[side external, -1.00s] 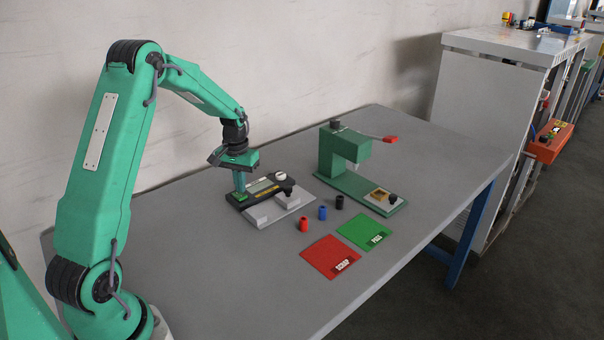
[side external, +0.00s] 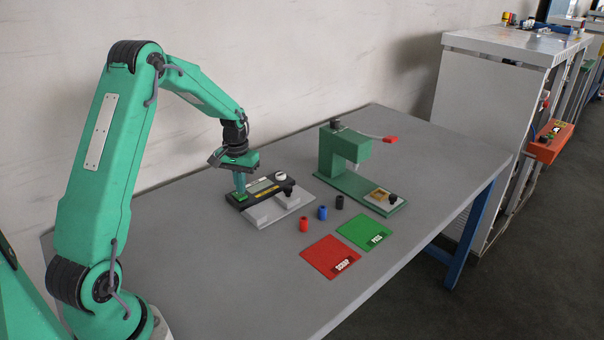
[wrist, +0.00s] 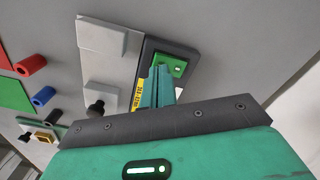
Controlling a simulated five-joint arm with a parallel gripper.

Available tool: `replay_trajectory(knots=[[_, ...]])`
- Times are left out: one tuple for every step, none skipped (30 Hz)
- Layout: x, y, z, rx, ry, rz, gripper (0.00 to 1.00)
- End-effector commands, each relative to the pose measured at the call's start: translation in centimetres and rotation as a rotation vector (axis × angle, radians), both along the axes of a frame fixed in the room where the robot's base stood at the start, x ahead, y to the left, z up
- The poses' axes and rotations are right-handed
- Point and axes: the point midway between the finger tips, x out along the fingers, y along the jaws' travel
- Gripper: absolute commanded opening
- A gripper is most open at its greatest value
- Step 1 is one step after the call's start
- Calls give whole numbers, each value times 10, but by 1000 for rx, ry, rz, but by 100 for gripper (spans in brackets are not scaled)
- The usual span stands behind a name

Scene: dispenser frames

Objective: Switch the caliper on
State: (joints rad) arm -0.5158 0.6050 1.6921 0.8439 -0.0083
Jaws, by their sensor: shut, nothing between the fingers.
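The caliper (side external: 265,188) is a dark bar with a pale display, a yellow label and a white round knob, on a light grey block fixture (side external: 272,212). A green button plate (wrist: 179,66) sits at its near left end, and the caliper's dark body also shows in the wrist view (wrist: 148,52). My gripper (side external: 240,191) points down at this end, its teal fingers closed together with nothing between them. In the wrist view the fingertips (wrist: 160,68) overlap the green plate and partly hide it. I cannot tell whether they touch it.
A red mat (side external: 325,252) and a green mat (side external: 360,230) lie nearer. A green press stand (side external: 340,155) stands to the right.

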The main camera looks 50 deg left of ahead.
Motion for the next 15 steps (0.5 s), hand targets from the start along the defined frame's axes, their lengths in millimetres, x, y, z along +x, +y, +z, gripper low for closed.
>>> replay_trajectory(knots=[[0,0,-1,-1,1,0,0],[0,0,-1,-1,1,0,0],[0,0,-2,-1,1,0,0],[0,0,-2,-1,1,0,0],[0,0,-2,-1,1,0,0],[0,0,-3,-1,1,0,0],[0,0,-3,-1,1,0,0],[0,0,-3,-1,1,0,0],[0,0,-4,-1,1,0,0],[0,0,-4,-1,1,0,0],[0,0,-4,-1,1,0,0],[0,0,-5,-1,1,0,0],[0,0,-5,-1,1,0,0],[0,0,-5,-1,1,0,0],[0,0,-6,-1,1,0,0]])
